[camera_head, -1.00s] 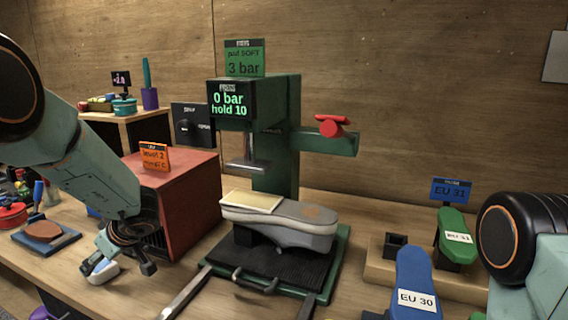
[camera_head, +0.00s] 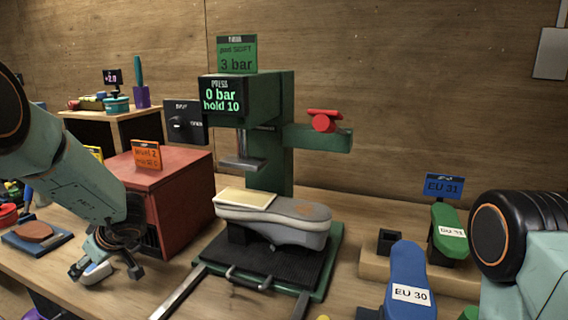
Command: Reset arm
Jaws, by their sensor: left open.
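My left gripper (camera_head: 106,271) hangs low over the table at the left, in front of the red box.
The press display (camera_head: 222,95) reads 0 bar, hold 10. A red box (camera_head: 180,190) with an orange sign stands left of the press. Blue EU 30 (camera_head: 407,268) and green EU 31 (camera_head: 447,228) forms stand at the right. A blue tray (camera_head: 38,236) lies at the far left.

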